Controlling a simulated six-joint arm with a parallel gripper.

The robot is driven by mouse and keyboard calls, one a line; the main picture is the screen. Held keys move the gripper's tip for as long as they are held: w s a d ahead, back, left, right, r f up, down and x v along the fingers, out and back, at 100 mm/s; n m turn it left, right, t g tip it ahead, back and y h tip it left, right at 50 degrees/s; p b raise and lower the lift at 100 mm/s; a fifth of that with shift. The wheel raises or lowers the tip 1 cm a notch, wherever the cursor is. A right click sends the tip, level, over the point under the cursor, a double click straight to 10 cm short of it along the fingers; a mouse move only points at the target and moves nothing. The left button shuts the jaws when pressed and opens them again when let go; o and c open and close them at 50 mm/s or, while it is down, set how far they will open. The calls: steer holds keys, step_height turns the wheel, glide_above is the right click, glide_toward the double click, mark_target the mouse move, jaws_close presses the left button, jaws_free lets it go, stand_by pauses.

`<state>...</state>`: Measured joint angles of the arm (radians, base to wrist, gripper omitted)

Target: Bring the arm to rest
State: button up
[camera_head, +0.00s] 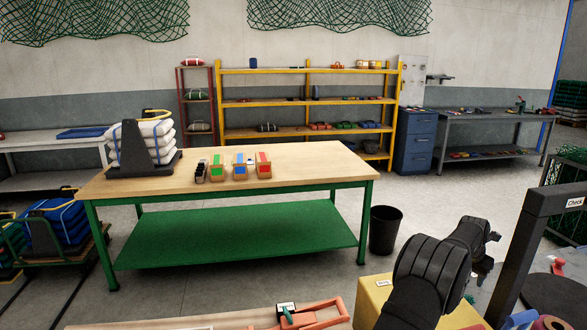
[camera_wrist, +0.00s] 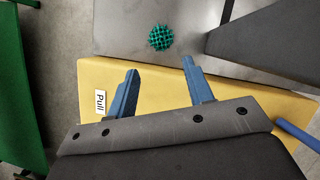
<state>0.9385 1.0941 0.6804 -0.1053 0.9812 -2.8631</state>
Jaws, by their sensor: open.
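My arm (camera_head: 432,270) is dark and bent, at the lower right of the head view, above a yellow box (camera_head: 375,298). In the wrist view my gripper (camera_wrist: 159,65) shows two blue fingers spread wide apart with nothing between them. Below the fingers is the yellow surface (camera_wrist: 235,88) with a white "Pull" label (camera_wrist: 100,103). A green spiky ball (camera_wrist: 162,38) lies on a grey surface beyond the fingertips, apart from them. The fingers cannot be made out clearly in the head view.
A dark post with a "Check" sign (camera_head: 574,202) stands right of my arm. A wooden-topped green workbench (camera_head: 320,172) stands ahead, with a black bin (camera_head: 385,230) beside it. An orange-handled tool (camera_head: 312,315) lies at the front. Open floor lies behind the bin.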

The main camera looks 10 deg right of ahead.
mark_target(468, 298)
steer(key=x, duration=1.1)
steer(key=shift+f, duration=0.4)
step_height(468, 298, up, 13)
steer(key=shift+s+a+f, duration=0.1)
steer(key=shift+s+a, duration=0.25)
steer(key=shift+a, duration=0.45)
steer(key=shift+s+a+f, duration=0.1)
steer(key=shift+s+a, duration=0.25)
steer(key=shift+a, duration=0.5)
steer(key=shift+s+a+f, duration=0.1)
steer(key=shift+s+a, duration=0.25)
steer(key=shift+a, duration=0.45)
steer(key=s+a, duration=0.1)
steer(key=a, duration=0.3)
steer(key=s+a, duration=0.2)
steer(key=a, duration=0.1)
steer(key=s+a, duration=0.2)
steer(key=a, duration=0.2)
steer(key=shift+a, duration=0.35)
step_height(468, 298, up, 3)
steer(key=shift+f, duration=0.2)
steer(key=shift+o, duration=0.7)
